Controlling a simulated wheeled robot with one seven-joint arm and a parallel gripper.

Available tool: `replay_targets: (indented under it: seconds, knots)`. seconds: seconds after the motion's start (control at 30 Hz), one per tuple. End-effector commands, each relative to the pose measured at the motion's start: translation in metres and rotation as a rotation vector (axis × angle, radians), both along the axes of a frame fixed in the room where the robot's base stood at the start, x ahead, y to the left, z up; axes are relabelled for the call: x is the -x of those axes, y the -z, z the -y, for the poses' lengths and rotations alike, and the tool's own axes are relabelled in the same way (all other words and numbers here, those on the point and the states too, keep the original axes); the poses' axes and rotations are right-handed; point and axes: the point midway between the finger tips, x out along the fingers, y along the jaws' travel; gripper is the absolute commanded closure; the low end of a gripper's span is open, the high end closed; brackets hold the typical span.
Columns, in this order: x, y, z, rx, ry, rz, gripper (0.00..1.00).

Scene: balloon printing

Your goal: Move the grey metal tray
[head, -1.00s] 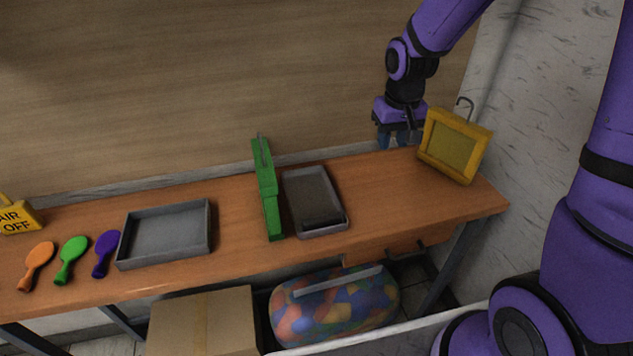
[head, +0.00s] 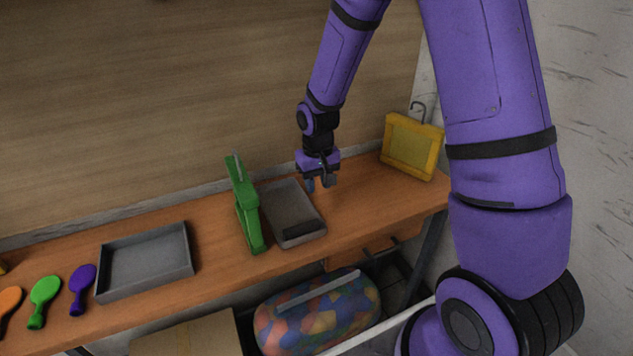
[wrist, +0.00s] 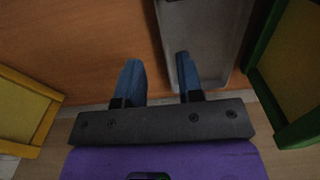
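A grey tray (head: 313,217) lies on the wooden table just right of the green frame, with a dark bar inside its near end. A second, wider grey tray (head: 187,262) lies further left. I cannot tell from these frames which one is meant. My gripper (head: 321,183) hangs pointing down by the right edge of the first tray. In the wrist view my gripper (wrist: 160,76) is open and empty, its blue fingers on either side of the tray's side wall. One finger is over the tray (wrist: 205,45), the other over the table. Contact cannot be seen.
The green frame (head: 246,208) stands close to the tray's left side. A yellow frame (head: 411,147) with a hook stands at the table's right end. The table (head: 365,205) is clear right of the tray.

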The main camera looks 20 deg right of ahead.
Motion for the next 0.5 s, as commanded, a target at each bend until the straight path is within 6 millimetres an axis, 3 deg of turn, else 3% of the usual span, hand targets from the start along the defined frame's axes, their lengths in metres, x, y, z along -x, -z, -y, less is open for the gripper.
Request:
replay_targets:
  seconds: [0.17,0.5]
  knots:
    - [0.001,0.017,0.000,0.000,0.000,-0.004,0.66]
    - [0.001,0.072,0.000,0.000,-0.001,-0.005,0.66]
